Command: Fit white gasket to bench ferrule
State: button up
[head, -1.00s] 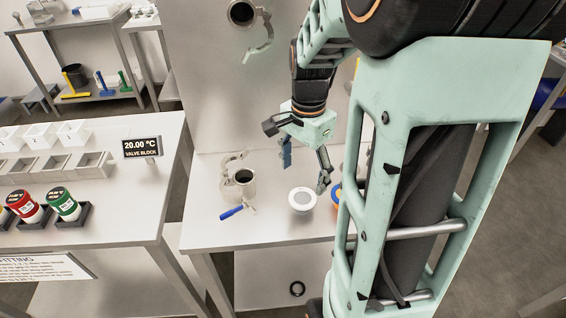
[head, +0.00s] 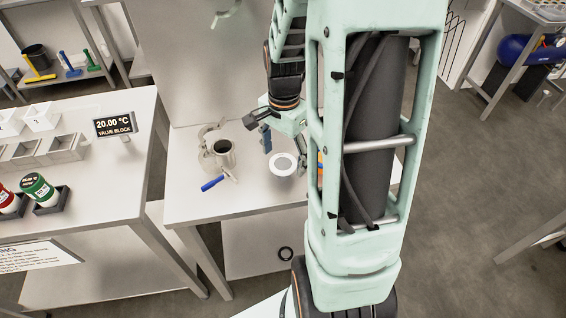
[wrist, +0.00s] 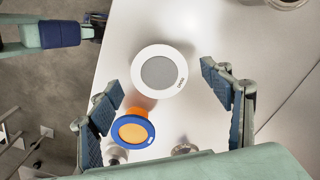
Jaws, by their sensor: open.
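The white gasket (head: 283,164) is a flat white ring around a grey mesh disc, towards the front of the steel bench. It also shows in the wrist view (wrist: 159,71), face up. The bench ferrule (head: 223,150) is a short steel tube standing upright to the gasket's left, with an open clamp beside it. A rim at the wrist view's top right (wrist: 287,3) is probably this ferrule. In the wrist view, both fingers (wrist: 164,82) are apart, either side of the gasket.
A blue-handled part (head: 213,183) lies before the ferrule. A side table (head: 100,190) with trays and jars stands left.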

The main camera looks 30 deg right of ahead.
jog(key=shift+f, duration=0.25)
jog(key=shift+c, duration=0.4)
jog(key=c, duration=0.8)
